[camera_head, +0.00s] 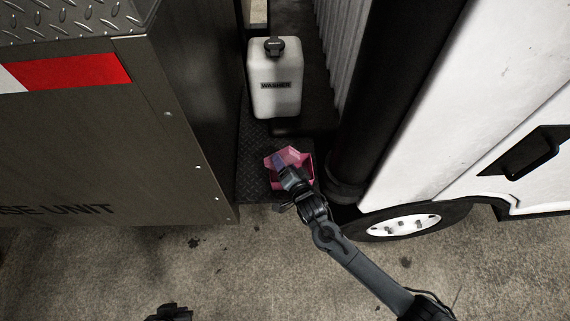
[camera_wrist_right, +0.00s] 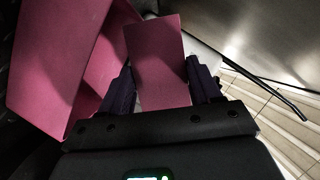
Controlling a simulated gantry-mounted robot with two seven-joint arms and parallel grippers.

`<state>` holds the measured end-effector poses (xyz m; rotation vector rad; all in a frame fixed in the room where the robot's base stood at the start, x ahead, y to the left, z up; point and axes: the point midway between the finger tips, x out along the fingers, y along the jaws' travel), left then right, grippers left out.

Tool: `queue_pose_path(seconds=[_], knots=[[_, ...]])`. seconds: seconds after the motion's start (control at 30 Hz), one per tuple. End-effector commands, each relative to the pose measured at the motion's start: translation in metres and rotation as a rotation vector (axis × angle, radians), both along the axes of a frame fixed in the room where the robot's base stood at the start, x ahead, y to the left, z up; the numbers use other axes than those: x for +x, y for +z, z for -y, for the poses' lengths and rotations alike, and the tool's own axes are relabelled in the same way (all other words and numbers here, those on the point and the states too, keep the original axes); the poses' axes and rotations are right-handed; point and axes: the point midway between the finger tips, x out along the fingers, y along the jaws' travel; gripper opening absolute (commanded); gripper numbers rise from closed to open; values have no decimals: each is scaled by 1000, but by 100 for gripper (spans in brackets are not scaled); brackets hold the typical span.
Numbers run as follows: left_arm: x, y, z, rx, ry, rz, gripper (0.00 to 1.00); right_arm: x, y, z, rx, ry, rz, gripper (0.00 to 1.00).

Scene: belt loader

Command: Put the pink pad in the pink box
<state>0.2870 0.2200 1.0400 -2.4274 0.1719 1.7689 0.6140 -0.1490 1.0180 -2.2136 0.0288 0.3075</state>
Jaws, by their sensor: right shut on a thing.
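My right gripper (camera_wrist_right: 160,88) is shut on the pink pad (camera_wrist_right: 156,52), a flat rectangle standing out between the two fingers in the right wrist view. The pink box (camera_wrist_right: 75,65) is just left of the pad in that view, partly cut off by the frame edge. In the head view the pink box (camera_head: 307,167) sits on a dark ledge, and my right gripper (camera_head: 284,168) is over it, hiding part of it. Whether the pad is inside the box walls or above them I cannot tell. My left gripper (camera_head: 172,313) shows only in part at the bottom edge, its fingers unclear.
A white washer jug (camera_head: 275,95) stands behind the box on the dark textured ledge (camera_head: 250,160). A grey metal unit (camera_head: 100,150) is on the left. A black pipe (camera_head: 395,90) and a white vehicle (camera_head: 470,110) close in the right. The concrete floor in front is open.

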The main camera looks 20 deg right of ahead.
Motion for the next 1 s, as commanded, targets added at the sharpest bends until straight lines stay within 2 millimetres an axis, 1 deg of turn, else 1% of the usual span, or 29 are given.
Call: queue_pose_path(seconds=[0.03,0.3,0.43,0.47,0.6,0.63,0.87,1.0], knots=[[0,-2,0,0,0,0,0,0,-3,0,1,-1,-1,34],[0,-6,2,-8,5,1,0,0,-11,0,1,0,0,34],[1,-5,3,-13,9,1,0,0,-10,0,0,0,0,34],[1,-5,3,-14,9,1,0,0,-11,0,0,0,0,66],[1,-5,3,-14,9,1,0,0,-10,0,0,0,0,87],[1,-5,3,-14,9,1,0,0,-10,0,0,0,0,89],[1,-5,2,-10,7,2,0,0,-10,0,0,0,0,89],[1,-1,1,-6,3,1,0,0,-4,0,-1,1,1,89]])
